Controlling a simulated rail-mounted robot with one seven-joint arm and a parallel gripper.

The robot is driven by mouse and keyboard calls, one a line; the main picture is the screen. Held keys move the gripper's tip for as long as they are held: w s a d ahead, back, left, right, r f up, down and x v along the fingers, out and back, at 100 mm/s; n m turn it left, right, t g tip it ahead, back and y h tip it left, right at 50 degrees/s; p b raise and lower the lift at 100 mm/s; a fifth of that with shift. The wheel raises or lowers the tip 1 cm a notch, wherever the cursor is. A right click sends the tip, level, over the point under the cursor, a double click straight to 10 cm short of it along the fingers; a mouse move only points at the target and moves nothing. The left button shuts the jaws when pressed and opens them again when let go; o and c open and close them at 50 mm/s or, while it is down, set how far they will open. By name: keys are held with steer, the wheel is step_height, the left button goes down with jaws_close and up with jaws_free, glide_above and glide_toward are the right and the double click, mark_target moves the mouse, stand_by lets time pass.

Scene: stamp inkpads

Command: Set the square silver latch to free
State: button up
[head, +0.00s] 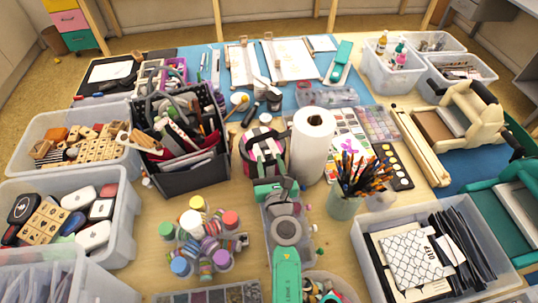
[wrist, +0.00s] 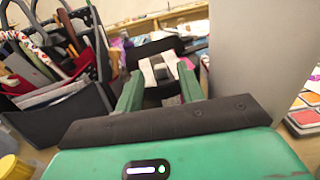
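My gripper (head: 275,184) is near the table's middle, just in front of a round black, pink and white case (head: 262,148). In the wrist view its two green fingers (wrist: 160,82) are apart. Between and beyond their tips is a black-and-white item with a small grey squarish part (wrist: 162,70); I cannot tell whether this is the square silver latch. No contact with the fingers is clear. The latch's setting cannot be read in either view.
A paper towel roll (head: 312,143) stands close to the right of my gripper. A dark tool caddy (head: 180,140) is at left, coloured bottles (head: 207,240) front left, and a brush cup (head: 345,203) right. Clear bins line both sides. Free room is narrow.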

steer(key=s, duration=0.2)
steer(key=s+p, duration=0.1)
steer(key=s, duration=0.3)
steer(key=shift+d, duration=0.35)
steer(key=s+d+r+m+t+h, duration=0.1)
steer(key=d+r+m+t+h, duration=0.2)
steer(key=r+m, duration=0.95)
steer(key=s+d+r+m+t+h, duration=0.15)
steer(key=r+m+h, duration=0.4)
steer(key=r, duration=1.25)
steer(key=s+a+r+m+t+y, duration=0.1)
steer(key=s+a+r+m+y, duration=0.25)
steer(key=s+r+m, duration=0.65)
steer(key=s+a+r+m+t+y, duration=0.2)
steer(key=s+a+r+m, duration=0.2)
steer(key=s+r+m, duration=0.7)
steer(key=w+r+p, duration=0.1)
steer(key=r+p, duration=1.7)
steer(key=w+r+n+y+p, duration=0.1)
steer(key=w+r+p, duration=0.1)
steer(key=r+p, duration=1.6)
steer(key=shift+w+a+r+n, duration=0.3)
steer(key=shift+a+r, duration=0.15)
steer(key=shift+r, duration=0.35)
